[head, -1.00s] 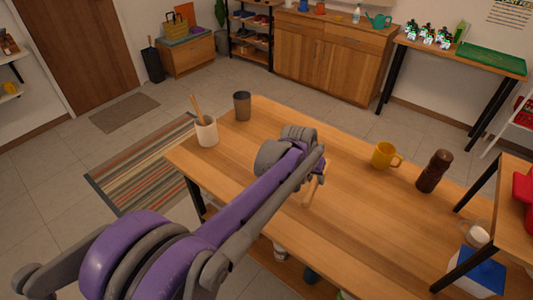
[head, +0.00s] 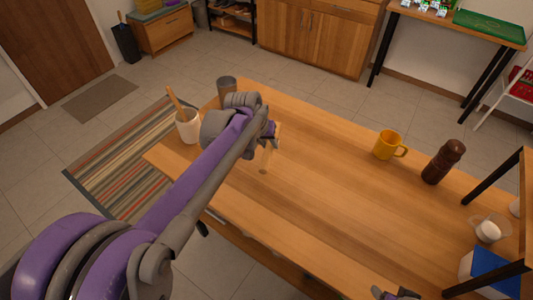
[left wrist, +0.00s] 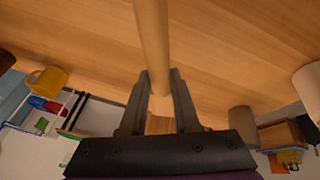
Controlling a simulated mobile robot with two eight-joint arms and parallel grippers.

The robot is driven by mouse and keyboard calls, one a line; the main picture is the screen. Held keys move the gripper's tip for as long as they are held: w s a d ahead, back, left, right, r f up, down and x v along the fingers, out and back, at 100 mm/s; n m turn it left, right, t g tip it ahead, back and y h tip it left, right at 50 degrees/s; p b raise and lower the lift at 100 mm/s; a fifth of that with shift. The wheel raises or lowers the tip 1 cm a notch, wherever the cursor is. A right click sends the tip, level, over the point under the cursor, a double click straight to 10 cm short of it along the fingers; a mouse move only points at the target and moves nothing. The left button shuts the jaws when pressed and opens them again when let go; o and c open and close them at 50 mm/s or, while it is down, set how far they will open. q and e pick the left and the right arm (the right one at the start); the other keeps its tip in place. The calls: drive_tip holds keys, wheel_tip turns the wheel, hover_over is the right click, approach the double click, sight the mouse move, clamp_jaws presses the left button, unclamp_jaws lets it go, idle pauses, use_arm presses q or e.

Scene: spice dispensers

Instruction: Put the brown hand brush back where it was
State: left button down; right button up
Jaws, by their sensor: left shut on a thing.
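The hand brush (head: 266,158) shows as a light tan wooden piece under my left gripper (head: 269,136), over the left part of the table. In the left wrist view its rod-like handle (left wrist: 152,40) runs from the top edge down between the fingers of my left gripper (left wrist: 160,82), which is shut on it. Bristles are not visible, and I cannot tell whether the brush touches the table. A small part of my right gripper (head: 393,294) shows at the bottom edge of the head view; its jaw state is unclear.
The wooden table (head: 320,190) is bare in the middle. A white cup (head: 188,128) with a wooden stick and a grey tumbler (head: 227,87) stand at its left end. A yellow mug (head: 387,145) and a dark brown mill (head: 443,162) stand at the right.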

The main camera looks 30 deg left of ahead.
use_arm(q)
wheel_tip(320, 180, down, 5)
drive_tip(key=shift+d+r, duration=0.1)
use_arm(e)
drive_tip(key=shift+s+f, duration=0.15)
drive_tip(key=shift+f, duration=0.2)
use_arm(q)
drive_tip(key=shift+f+b, duration=0.5)
drive_tip(key=shift+f, duration=1.7)
use_arm(e)
drive_tip(key=shift+f, duration=0.25)
use_arm(q)
drive_tip(key=shift+f, duration=0.15)
use_arm(e)
drive_tip(key=shift+f, duration=0.1)
use_arm(q)
drive_tip(key=c, duration=0.6)
unclamp_jaws()
drive_tip(key=shift+c, duration=0.2)
